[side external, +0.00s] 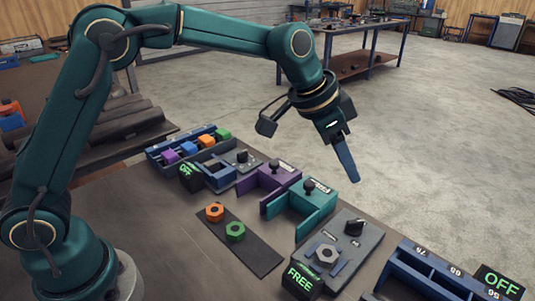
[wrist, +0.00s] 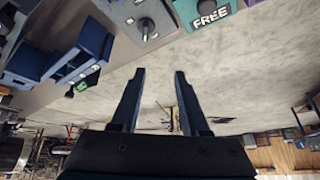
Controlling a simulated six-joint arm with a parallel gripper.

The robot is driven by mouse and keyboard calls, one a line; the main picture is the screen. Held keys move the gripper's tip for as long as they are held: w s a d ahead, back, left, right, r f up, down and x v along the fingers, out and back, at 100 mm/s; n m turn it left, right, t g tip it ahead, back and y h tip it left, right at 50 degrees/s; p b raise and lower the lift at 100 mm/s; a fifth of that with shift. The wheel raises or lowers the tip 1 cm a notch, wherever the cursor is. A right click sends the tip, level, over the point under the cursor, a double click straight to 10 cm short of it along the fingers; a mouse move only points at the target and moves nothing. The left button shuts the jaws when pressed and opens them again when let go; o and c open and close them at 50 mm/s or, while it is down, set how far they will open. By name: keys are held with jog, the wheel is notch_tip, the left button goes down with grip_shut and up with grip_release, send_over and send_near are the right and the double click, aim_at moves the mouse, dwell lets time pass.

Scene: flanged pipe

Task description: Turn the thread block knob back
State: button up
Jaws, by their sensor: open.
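The thread block (side external: 369,249) is a grey plate near the table's front right, with a hexagonal grey nut or socket (side external: 327,255) on it. Its black knob (side external: 354,227) sits at the far edge of the plate. A sign reading FREE (side external: 303,281) stands at the near left corner of the block. My gripper (side external: 350,172) is raised above and beyond the block, clear of the knob. In the wrist view, my gripper (wrist: 159,72) is open with nothing between its fingers.
Teal (side external: 313,208) and purple (side external: 269,187) holders with black knobs stand left of the block. Orange (side external: 215,212) and green (side external: 235,231) nuts lie on a dark mat. A blue numbered rack (side external: 420,270) and an OFF sign (side external: 500,284) are at the right.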

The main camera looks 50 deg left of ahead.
jog(key=g, duration=0.2)
send_over(356, 221)
jog(key=s+a, duration=0.2)
jog(key=f, duration=0.7)
jog(key=shift+w+d, duration=0.1)
jog(key=shift+d, duration=0.1)
jog(key=shift+t, duration=0.3)
jog(key=shift+x, duration=2.35)
grip_shut()
